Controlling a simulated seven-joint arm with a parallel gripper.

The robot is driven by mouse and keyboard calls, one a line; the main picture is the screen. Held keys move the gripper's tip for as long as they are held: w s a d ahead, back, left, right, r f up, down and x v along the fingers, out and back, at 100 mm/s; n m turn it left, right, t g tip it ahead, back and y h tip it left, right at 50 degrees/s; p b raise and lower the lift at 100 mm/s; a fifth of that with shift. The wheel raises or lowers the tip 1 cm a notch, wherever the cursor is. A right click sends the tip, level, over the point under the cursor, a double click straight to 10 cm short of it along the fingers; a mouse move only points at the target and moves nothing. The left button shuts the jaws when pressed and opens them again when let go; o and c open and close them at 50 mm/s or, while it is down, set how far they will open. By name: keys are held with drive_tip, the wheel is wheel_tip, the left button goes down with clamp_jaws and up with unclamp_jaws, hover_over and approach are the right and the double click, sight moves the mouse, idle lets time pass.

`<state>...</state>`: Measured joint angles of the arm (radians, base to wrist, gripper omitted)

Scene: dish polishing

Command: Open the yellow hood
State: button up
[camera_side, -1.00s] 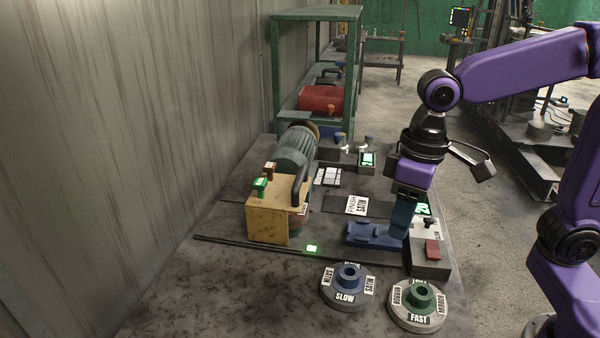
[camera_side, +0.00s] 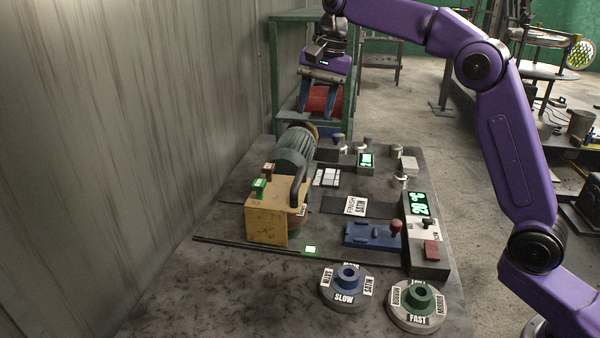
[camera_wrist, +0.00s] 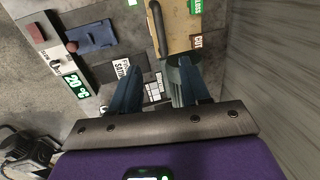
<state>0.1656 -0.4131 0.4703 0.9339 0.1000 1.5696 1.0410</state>
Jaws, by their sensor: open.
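The yellow hood (camera_side: 268,221) is a boxy cover on the bench at the left, in front of the grey-green motor (camera_side: 293,150). A dark curved handle (camera_side: 299,179) rises at its right side. In the wrist view the yellow hood (camera_wrist: 182,22) is at the top, with the handle (camera_wrist: 157,28) along its left edge. My gripper (camera_side: 317,116) is raised above and behind the motor in the side view, fingers pointing down. In the wrist view its two blue fingers (camera_wrist: 158,88) are apart with nothing between them. It is clear of the hood and handle.
A green and a brown block (camera_side: 259,188) stand on the hood. A blue fixture with a red knob (camera_side: 374,235) and a control box (camera_side: 427,245) lie to the right. Two wheels, SLOW (camera_side: 345,297) and FAST (camera_side: 417,318), are in front. A green shelf (camera_side: 282,60) stands behind.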

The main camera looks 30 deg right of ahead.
sight(298, 177)
drive_tip(key=f, duration=0.5)
drive_tip(key=w+a+f, duration=0.1)
drive_tip(key=f, duration=0.5)
drive_tip(key=w+a+f, duration=0.1)
drive_tip(key=f, duration=0.5)
drive_tip(key=shift+w+a, duration=0.15)
drive_tip(key=shift+w, duration=0.05)
clamp_jaws()
